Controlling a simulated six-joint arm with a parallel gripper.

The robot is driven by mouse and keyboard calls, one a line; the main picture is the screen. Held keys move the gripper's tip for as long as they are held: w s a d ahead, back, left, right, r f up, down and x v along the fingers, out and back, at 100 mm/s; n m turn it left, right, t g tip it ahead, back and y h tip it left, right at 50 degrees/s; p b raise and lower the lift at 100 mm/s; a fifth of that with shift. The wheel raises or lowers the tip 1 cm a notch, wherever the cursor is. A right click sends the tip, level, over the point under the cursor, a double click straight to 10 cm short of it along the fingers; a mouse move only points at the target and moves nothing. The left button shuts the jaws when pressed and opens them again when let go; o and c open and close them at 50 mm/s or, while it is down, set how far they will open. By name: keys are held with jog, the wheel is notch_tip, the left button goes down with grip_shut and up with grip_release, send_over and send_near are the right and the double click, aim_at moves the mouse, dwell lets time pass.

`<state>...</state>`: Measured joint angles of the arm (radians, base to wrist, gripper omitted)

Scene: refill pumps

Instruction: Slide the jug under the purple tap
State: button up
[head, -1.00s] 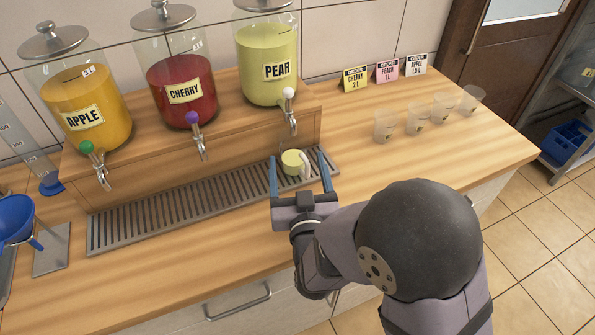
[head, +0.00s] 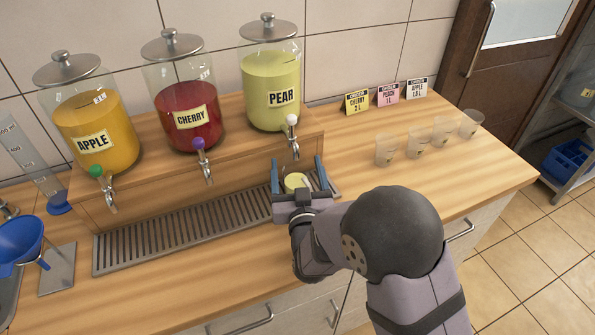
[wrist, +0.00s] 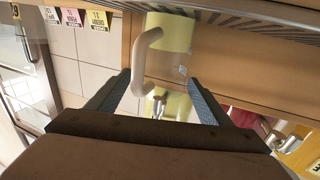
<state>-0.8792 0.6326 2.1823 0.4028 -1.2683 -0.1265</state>
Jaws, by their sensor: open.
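The jug (head: 295,182), small and showing pale yellow-green inside, stands on the right end of the drip grate under the pear tap with the white knob (head: 292,121). In the wrist view the jug (wrist: 168,32) shows with its pale handle (wrist: 146,58). My gripper (head: 297,172) is open, its two blue fingers on either side of the jug with gaps. Whether a finger touches it cannot be told. The purple tap (head: 198,144) is on the cherry dispenser (head: 188,95), left of the jug.
The drip grate (head: 180,236) is clear left of the jug. The apple dispenser (head: 95,125) with a green tap stands at left. A blue funnel (head: 18,243) stands at far left. Several clear cups (head: 418,142) and order cards (head: 387,95) stand at right.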

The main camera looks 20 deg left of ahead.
jog(key=shift+c, duration=0.2)
jog(key=c, duration=1.1)
jog(key=shift+o, duration=0.2)
jog(key=shift+a, duration=0.1)
jog(key=shift+s+a+b, duration=0.45)
jog(key=shift+s+a, duration=6.7)
jog(key=shift+s, duration=0.05)
jog(key=o, duration=1.2)
